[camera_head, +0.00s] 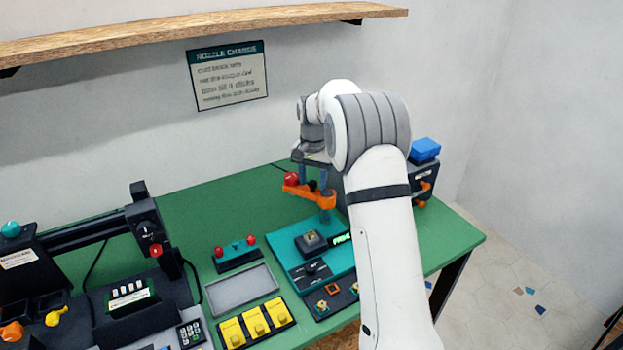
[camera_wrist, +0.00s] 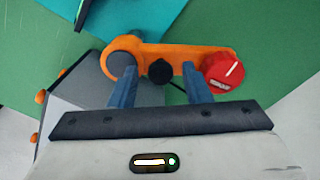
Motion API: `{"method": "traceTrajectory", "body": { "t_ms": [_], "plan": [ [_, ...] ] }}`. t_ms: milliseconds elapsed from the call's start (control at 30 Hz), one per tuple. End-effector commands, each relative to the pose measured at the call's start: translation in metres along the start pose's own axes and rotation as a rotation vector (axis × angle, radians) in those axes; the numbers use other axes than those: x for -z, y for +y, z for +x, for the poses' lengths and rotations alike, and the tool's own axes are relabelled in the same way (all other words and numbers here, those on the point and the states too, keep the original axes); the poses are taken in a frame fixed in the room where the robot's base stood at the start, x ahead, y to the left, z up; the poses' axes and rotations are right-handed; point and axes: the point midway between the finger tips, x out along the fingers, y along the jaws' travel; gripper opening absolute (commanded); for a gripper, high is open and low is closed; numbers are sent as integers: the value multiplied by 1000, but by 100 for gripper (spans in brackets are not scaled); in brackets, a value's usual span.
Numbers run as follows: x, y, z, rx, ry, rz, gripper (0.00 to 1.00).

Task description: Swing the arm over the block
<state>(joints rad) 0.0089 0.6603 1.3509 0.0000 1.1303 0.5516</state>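The orange swing arm (camera_head: 300,191) has a red knob (camera_head: 290,178) at its left end and a small black knob (camera_head: 312,186) near its middle. In the wrist view the orange arm (camera_wrist: 185,56) runs across the top, from a grey round pivot at left to the red knob (camera_wrist: 225,73) at right. My gripper (camera_wrist: 157,75) has its two blue fingers apart, with the black knob (camera_wrist: 160,72) between them and gaps visible on both sides. A dark block (camera_head: 312,243) with a brass-coloured top sits on the teal plate (camera_head: 290,258), in front of the orange arm.
A grey tray (camera_head: 241,288), yellow blocks (camera_head: 255,322) and a red-knobbed teal holder (camera_head: 236,255) stand left of the teal plate. A black machine (camera_head: 143,225) is further left. A dark box with a blue top (camera_head: 425,150) stands behind my arm. A shelf (camera_head: 200,30) hangs above.

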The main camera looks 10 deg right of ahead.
Motion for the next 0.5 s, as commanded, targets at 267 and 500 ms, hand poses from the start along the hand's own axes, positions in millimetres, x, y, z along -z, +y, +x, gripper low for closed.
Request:
{"method": "traceTrajectory", "body": {
  "t_ms": [267,500],
  "plan": [
    [0,0,0,0,0,-1,21],
    [0,0,0,0,0,-1,1]
  ]
}}
